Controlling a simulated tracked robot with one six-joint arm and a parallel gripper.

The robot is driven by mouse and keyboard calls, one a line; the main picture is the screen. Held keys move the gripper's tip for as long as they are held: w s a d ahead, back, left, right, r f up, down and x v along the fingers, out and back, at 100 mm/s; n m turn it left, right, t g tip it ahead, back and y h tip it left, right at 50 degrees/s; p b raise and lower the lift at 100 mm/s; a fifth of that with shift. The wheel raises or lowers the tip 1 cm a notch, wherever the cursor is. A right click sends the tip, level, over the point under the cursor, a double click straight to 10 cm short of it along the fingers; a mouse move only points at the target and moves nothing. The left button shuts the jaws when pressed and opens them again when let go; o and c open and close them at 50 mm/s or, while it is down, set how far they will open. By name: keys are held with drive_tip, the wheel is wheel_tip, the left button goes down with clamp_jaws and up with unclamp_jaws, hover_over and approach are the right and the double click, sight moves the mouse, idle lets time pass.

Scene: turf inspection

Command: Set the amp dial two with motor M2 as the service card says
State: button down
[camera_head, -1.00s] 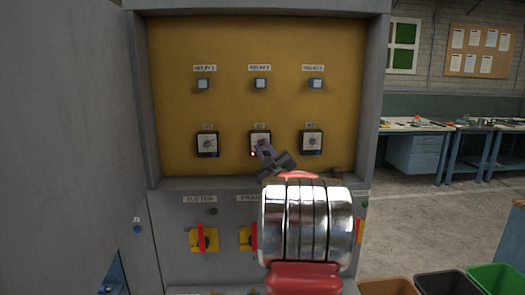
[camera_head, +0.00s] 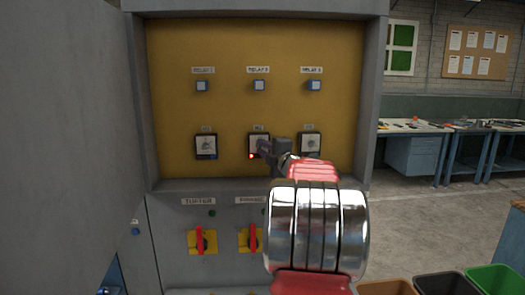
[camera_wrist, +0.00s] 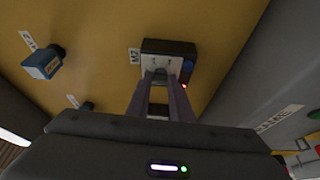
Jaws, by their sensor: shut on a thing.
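The M2 amp dial (camera_head: 256,139) is the middle of three dark square dials on the yellow panel. In the wrist view, its box (camera_wrist: 155,47) sits beside an M2 label (camera_wrist: 135,57), with a pale scale face and a small red light at its corner. My gripper (camera_wrist: 160,77) points straight at the dial, its two fingers closed on the dial's knob. In the head view, my gripper (camera_head: 264,149) covers the dial's lower right. The pointer reading is hidden. I cannot make out a service card.
Similar dials stand left (camera_head: 206,146) and right (camera_head: 310,144). Relay buttons (camera_head: 259,85) run above. The grey ledge (camera_head: 190,184) and red rotary switches (camera_head: 200,241) lie below. Grey cabinet walls flank the panel; bins (camera_head: 450,284) stand lower right.

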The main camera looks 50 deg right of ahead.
drive_tip(key=shift+n, duration=0.5)
drive_tip(key=c, duration=1.6)
unclamp_jaws()
drive_tip(key=shift+w, duration=0.1)
drive_tip(key=v, duration=1.3)
drive_tip(key=shift+s+a+r, duration=0.2)
drive_tip(key=shift+s, duration=0.15)
